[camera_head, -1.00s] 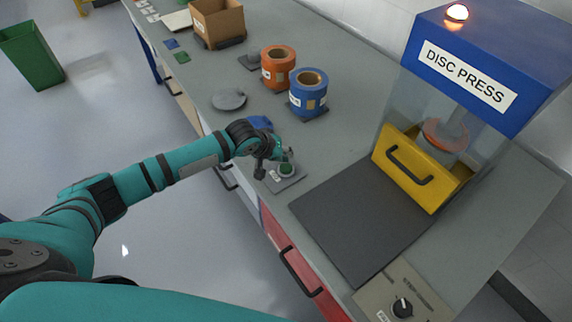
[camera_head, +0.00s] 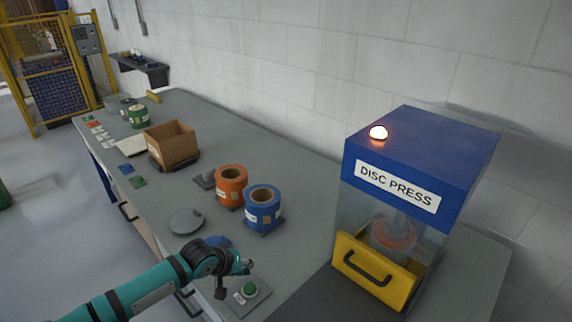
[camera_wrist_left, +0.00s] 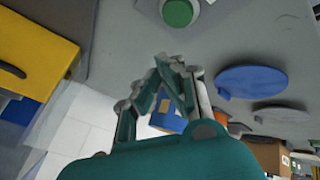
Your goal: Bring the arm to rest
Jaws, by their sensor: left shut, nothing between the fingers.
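My left arm (camera_head: 150,286) comes in from the lower left in the head view. My left gripper (camera_head: 247,264) is shut and empty, above the bench near its front edge. It is just above and behind a green push button (camera_head: 249,289) on a grey base. In the left wrist view the fingers (camera_wrist_left: 170,62) meet at their tips with nothing held, and the green button (camera_wrist_left: 178,12) shows at the top, apart from them. My right gripper is not in view.
The disc press (camera_head: 420,165) with its yellow drawer (camera_head: 372,272) stands at the right, its top lamp lit. Blue (camera_head: 262,207) and orange (camera_head: 231,186) rollers, a grey disc (camera_head: 186,221) and a cardboard box (camera_head: 171,144) stand on the bench (camera_head: 300,190). A blue disc (camera_wrist_left: 250,80) lies near the gripper.

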